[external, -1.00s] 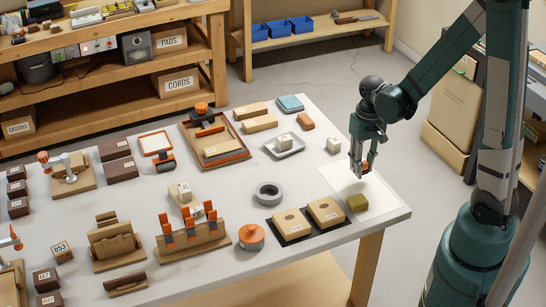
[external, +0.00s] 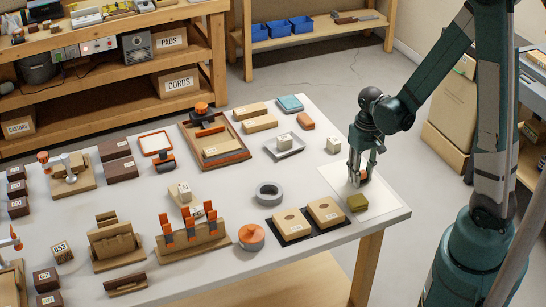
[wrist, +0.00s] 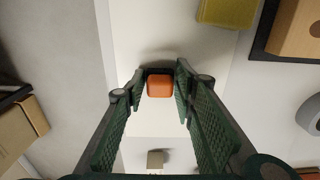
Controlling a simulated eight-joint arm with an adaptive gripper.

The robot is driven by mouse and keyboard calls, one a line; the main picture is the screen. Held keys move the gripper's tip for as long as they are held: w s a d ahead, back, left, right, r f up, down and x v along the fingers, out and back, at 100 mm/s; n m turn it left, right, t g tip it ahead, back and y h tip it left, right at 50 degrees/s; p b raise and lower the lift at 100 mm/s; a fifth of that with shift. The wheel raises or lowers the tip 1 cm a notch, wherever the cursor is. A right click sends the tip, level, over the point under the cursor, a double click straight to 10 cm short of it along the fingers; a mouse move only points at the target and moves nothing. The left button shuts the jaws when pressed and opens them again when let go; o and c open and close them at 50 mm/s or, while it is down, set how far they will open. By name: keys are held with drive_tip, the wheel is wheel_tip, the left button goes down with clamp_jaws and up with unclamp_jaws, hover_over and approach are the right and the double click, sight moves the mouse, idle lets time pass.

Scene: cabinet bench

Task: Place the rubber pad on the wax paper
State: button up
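The wax paper (external: 385,205) is a white sheet at the right end of the table. It also shows as a pale area in the wrist view (wrist: 205,50). My gripper (external: 363,179) points down at the far part of the sheet. A small orange block, seemingly the rubber pad (wrist: 160,86), sits between its fingertips in the wrist view. The fingers look closed around it, low over the paper; whether its underside touches is hard to tell. Several other blocks lie about, so which one is the pad is not certain.
An olive block (external: 357,202) lies on the sheet's near left part, close to my gripper. A small white cube (external: 333,145) stands behind the sheet. The sheet's right side is clear.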

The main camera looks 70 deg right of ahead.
sight(362, 172)
drive_tip(key=shift+o, duration=1.2)
drive_tip(key=shift+r, duration=0.2)
wheel_tip(362, 172, up, 12)
drive_tip(key=p, duration=0.3)
idle(0.5)
drive_tip(key=a+r+n+t, duration=0.3)
drive_tip(key=a+r, duration=0.6)
drive_tip(key=a, duration=0.4)
drive_tip(key=s+a+r+n+t, duration=0.1)
drive_tip(key=a+r+n+t, duration=0.3)
drive_tip(key=a, duration=0.8)
wheel_tip(362, 172, up, 5)
drive_tip(key=shift+a+f+n, duration=0.1)
drive_tip(key=shift+a+n, duration=0.3)
drive_tip(key=shift+n, duration=0.6)
